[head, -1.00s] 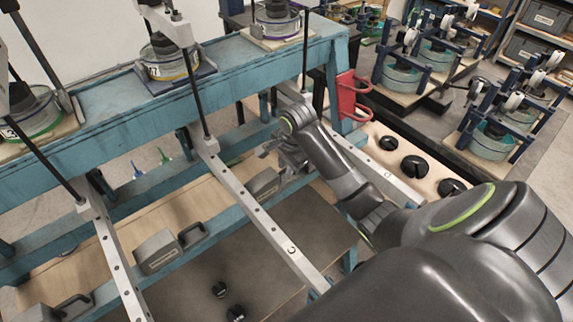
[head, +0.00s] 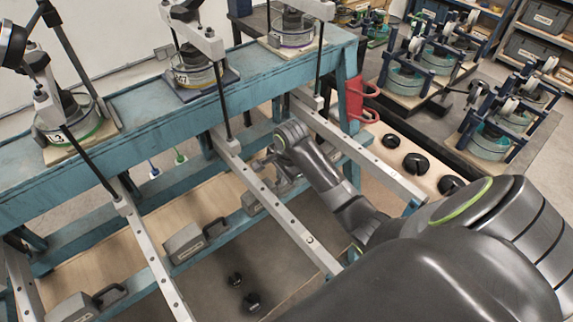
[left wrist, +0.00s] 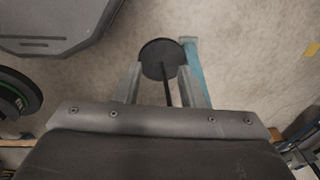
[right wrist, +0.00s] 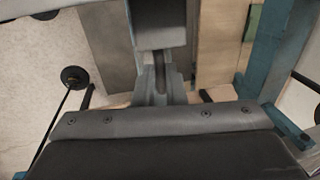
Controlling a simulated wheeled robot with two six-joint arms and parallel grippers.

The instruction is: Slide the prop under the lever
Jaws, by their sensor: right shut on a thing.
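The grey prop (head: 251,203) is a block with a handle on the lower teal rail. In the head view the pale, drilled lever (head: 310,240) crosses over it, with part of the block showing left of the bar. Whether they touch cannot be told. My right gripper (head: 278,168) is right of the lever, shut on the prop's handle. In the right wrist view its fingers (right wrist: 160,80) close around the dark handle, with the block beyond.
Other grey props (head: 185,243) sit along the rail to the left, near another lever (head: 150,250). Black weights (head: 251,301) lie on the floor panel. A red bracket (head: 358,95) is on the bench's right end. Black rods hang down to the levers.

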